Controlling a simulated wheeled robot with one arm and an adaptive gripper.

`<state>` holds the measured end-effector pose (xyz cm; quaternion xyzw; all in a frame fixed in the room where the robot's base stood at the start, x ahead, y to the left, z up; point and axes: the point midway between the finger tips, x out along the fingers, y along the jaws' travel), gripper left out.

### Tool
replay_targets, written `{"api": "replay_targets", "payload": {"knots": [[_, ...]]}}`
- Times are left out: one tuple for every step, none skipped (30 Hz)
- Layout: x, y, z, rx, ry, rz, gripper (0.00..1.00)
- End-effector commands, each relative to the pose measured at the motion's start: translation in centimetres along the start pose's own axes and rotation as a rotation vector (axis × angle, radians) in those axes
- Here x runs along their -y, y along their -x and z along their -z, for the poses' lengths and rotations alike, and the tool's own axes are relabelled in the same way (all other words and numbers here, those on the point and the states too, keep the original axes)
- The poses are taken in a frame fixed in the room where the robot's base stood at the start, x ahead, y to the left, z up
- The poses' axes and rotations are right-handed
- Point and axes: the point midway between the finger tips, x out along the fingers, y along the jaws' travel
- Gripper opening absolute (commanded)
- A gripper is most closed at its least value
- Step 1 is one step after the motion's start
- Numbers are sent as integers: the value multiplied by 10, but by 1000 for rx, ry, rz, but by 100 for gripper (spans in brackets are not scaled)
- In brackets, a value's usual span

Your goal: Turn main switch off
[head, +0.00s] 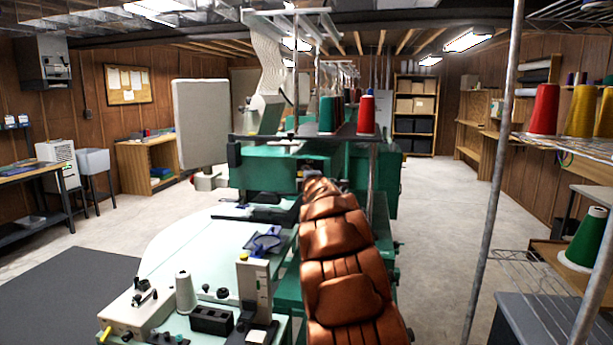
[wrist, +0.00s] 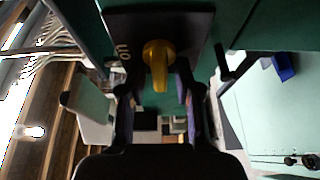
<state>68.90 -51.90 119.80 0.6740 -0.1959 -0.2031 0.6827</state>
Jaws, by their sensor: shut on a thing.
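The main switch shows in the wrist view as a yellow rotary knob (wrist: 158,54) on a dark plate (wrist: 195,28). The knob's handle points down in the picture. Light lettering, turned in the picture and apparently "ON", is on the plate to the left of the knob. My gripper (wrist: 157,92) is shut on the knob, with one dark finger on each side of its handle. In the head view the switch cannot be made out, and my brown padded arm reaches forward to the green machine (head: 272,168), hiding part of it.
A pale worktable (head: 190,255) with a white thread cone (head: 185,292) and small controls lies left of my arm. Red (head: 366,114) and green (head: 327,114) spools stand above the machine. A metal pole (head: 497,180) and shelves stand at right. Floor is clear right of the machine.

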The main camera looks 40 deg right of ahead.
Motion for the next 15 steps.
{"api": "replay_targets", "payload": {"knots": [[1,0,0,1,0,2,0],[1,0,0,0,0,2,0],[1,0,0,0,0,2,0],[1,0,0,0,0,2,0],[1,0,0,0,0,2,0],[1,0,0,0,0,2,34],[1,0,0,0,0,1,37],[1,0,0,0,0,1,40],[1,0,0,0,0,1,41],[1,0,0,0,0,1,41],[1,0,0,0,0,1,41],[1,0,0,0,0,1,41],[0,0,0,0,-1,0,41],[0,0,0,0,-1,0,41],[0,0,0,0,-1,0,41]]}}
